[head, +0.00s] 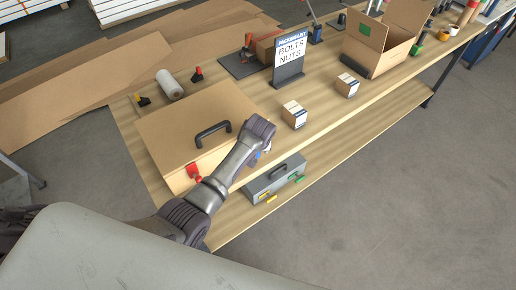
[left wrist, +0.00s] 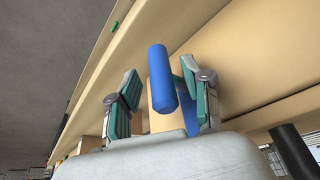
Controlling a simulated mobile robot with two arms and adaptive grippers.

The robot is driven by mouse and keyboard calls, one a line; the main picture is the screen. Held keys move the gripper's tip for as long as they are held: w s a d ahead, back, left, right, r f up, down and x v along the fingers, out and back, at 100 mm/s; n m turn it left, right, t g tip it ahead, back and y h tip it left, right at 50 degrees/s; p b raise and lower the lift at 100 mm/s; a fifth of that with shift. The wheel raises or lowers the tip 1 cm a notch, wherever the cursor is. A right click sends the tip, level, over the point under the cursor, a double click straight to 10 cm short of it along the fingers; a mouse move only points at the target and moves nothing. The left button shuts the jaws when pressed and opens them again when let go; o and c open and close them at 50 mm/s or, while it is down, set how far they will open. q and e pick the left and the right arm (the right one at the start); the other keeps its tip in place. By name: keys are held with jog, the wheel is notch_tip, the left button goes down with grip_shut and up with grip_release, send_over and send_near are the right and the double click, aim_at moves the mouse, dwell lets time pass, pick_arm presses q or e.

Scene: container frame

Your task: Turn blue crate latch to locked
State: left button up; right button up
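The tan crate (head: 178,126) lies on the wooden workbench with a black handle (head: 213,130) on top. A red latch (head: 193,172) is on its front side. The blue latch shows as a small blue piece (head: 257,155) under my left wrist in the head view, mostly hidden. In the left wrist view the blue latch (left wrist: 161,78) has a rounded bar standing between the two fingers of my left gripper (left wrist: 158,84). The fingers are apart, with a gap beside the bar on the left; I cannot tell whether the right finger touches it. My right gripper is not in view.
A grey toolbox (head: 273,180) sits on the lower shelf below my left wrist. Two small boxes (head: 294,115) (head: 347,85), a "BOLTS NUTS" sign (head: 290,55) and an open carton (head: 379,48) stand to the right. A white roll (head: 169,84) lies behind the crate.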

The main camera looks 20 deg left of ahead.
pick_arm(q)
jog(key=v, duration=1.2)
dwell(0.5)
